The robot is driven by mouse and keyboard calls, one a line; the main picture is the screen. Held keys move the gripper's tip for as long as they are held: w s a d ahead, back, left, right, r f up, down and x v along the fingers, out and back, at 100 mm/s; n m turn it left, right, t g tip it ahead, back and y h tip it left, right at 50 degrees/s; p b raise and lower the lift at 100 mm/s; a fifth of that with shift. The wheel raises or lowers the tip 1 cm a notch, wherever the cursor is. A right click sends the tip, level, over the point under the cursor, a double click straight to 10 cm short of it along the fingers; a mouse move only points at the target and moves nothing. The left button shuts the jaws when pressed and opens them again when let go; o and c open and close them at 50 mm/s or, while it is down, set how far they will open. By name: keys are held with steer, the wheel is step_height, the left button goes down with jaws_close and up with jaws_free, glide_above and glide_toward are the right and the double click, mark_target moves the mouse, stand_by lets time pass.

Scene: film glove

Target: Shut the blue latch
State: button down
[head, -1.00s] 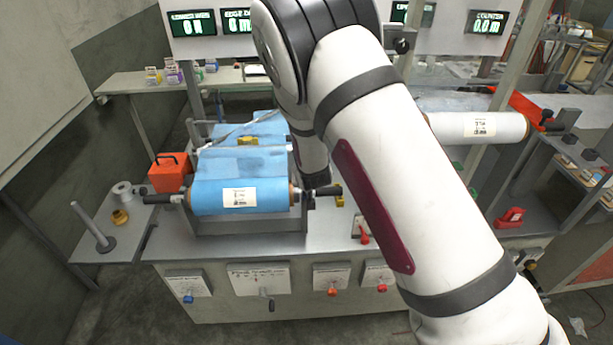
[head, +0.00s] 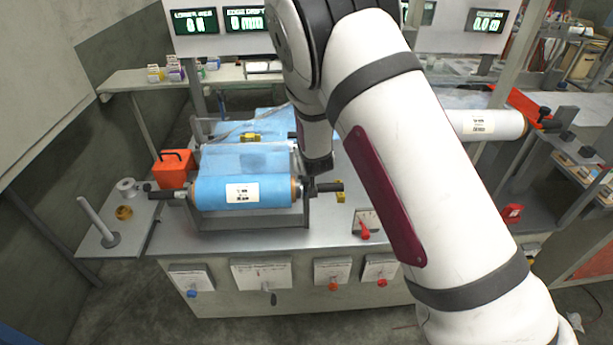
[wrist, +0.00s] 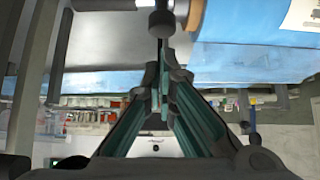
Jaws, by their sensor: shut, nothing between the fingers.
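A small blue fitting (head: 193,293) hangs on the leftmost white panel on the bench front in the head view. I cannot tell whether it is the latch or how it is set. My gripper (head: 311,188) is beside the right end of the blue film roll (head: 220,193), by the black shaft handle (head: 329,187), well above and right of that fitting. In the wrist view my gripper (wrist: 160,100) has its fingers together with nothing between them. The roll (wrist: 250,62) and its shaft end (wrist: 162,22) are just beyond. Whether the fingers touch the shaft is unclear.
An orange box (head: 173,172) stands left of the roll. Other panels carry a grey lever (head: 268,292), an orange knob (head: 333,286) and a red knob (head: 381,282). A red lever (head: 365,230) stands on the bench top. The floor before the bench is open.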

steer(key=s+f, duration=0.2)
steer(key=s, duration=0.7)
steer(key=s+d+r+g+y+b, duration=0.1)
steer(key=s+d+r, duration=0.25)
steer(key=r, duration=0.75)
steer(key=s+d+r+g, duration=0.1)
steer(key=s+d+r, duration=0.3)
steer(key=r, duration=0.6)
steer(key=s+d+r, duration=0.2)
steer(key=s+r, duration=0.1)
steer(key=s, duration=0.4)
steer(key=s+d+r, duration=0.2)
steer(key=s+r, duration=0.1)
steer(key=s, duration=0.4)
steer(key=s+d+r+g+h, duration=0.1)
steer(key=s+r, duration=0.3)
steer(key=s, duration=0.4)
steer(key=shift+d+b, duration=0.4)
steer(key=shift+d, duration=0.3)
steer(key=shift+s, duration=0.1)
